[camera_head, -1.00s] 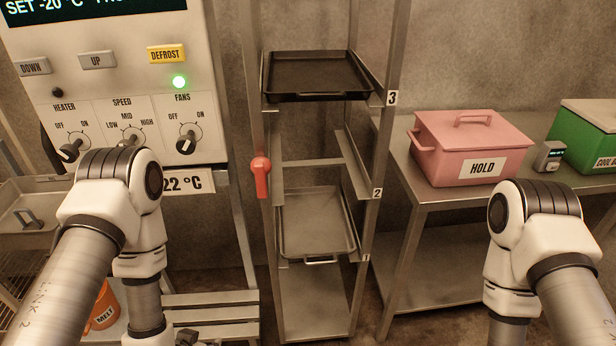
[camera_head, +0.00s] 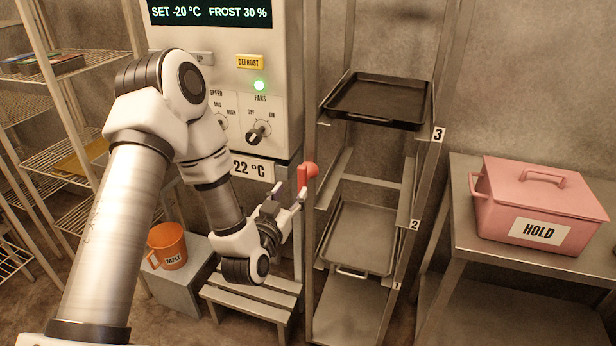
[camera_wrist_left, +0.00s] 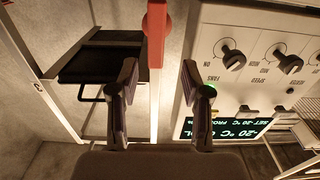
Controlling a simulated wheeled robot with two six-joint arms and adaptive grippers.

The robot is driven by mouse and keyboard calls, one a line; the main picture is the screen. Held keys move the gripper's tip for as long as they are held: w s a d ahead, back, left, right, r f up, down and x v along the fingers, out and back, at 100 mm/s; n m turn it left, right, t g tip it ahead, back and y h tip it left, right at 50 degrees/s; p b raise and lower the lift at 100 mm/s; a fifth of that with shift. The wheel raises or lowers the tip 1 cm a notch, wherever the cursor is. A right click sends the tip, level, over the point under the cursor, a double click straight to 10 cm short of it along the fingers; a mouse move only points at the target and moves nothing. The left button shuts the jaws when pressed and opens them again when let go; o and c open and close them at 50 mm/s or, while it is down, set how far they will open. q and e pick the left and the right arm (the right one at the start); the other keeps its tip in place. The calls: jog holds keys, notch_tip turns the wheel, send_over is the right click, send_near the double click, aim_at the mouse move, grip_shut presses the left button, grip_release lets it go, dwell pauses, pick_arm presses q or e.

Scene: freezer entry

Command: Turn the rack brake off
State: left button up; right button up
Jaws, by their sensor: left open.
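The red brake lever (camera_head: 304,179) is on the left front post of the metal rack (camera_head: 422,185), with its handle hanging down from a round hub. My left gripper (camera_head: 288,193) is open at the lever, with its fingertips close to the lower part of the handle. In the left wrist view the red handle (camera_wrist_left: 155,36) comes in from the top, between the lines of the two open fingers (camera_wrist_left: 160,78). Whether a finger touches the lever I cannot tell. My right gripper is not in view.
A control panel (camera_head: 280,105) with knobs stands just left of the lever. The rack holds a black tray (camera_head: 378,99) and a lower grey tray (camera_head: 357,238). A pink HOLD box (camera_head: 540,200) is on the table at right. An orange MELT bucket (camera_head: 166,243) is lower left.

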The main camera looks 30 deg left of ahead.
aim_at(301, 180)
pick_arm(q)
jog(key=x, duration=0.2)
jog(key=p+x, duration=0.1)
jog(key=x, duration=0.4)
jog(key=shift+d+r+p, duration=0.1)
jog(key=shift+d+p, duration=0.25)
jog(key=shift+d, duration=0.05)
jog(key=shift+w+a, duration=0.25)
jog(key=shift+a, duration=0.05)
jog(key=shift+d, duration=0.15)
jog(key=c, duration=0.4)
grip_shut()
